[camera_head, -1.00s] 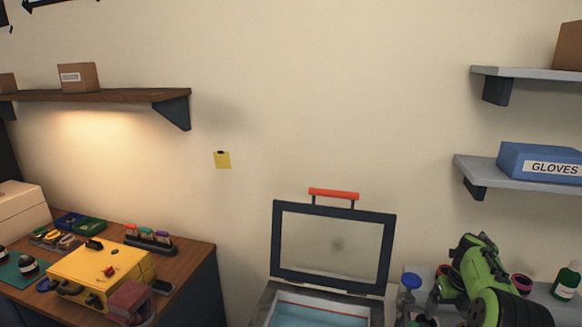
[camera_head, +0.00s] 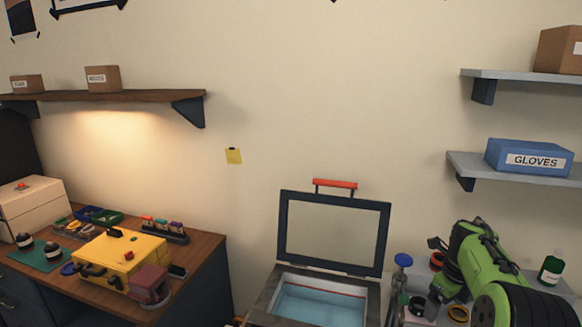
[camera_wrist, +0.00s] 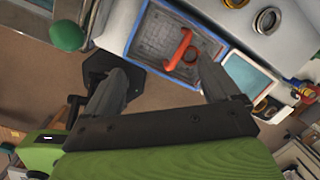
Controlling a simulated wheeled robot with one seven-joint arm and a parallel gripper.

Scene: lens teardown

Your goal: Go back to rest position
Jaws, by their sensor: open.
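My gripper (camera_wrist: 162,76) shows in the wrist view with its two dark fingers wide apart and nothing between them. My green arm (camera_head: 478,262) is at the lower right of the head view, over the right-hand worktop. In the wrist view, a blue-rimmed bin (camera_wrist: 146,40) with a red-orange handled thing (camera_wrist: 182,48) lies beyond the fingers. I cannot tell its height relative to the fingers.
An open box with pale blue liquid (camera_head: 312,302) has its lid (camera_head: 334,233) raised. A yellow case (camera_head: 124,257) stands on the left wooden desk. Wall shelves hold cartons (camera_head: 102,79) and a blue GLOVES box (camera_head: 528,157).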

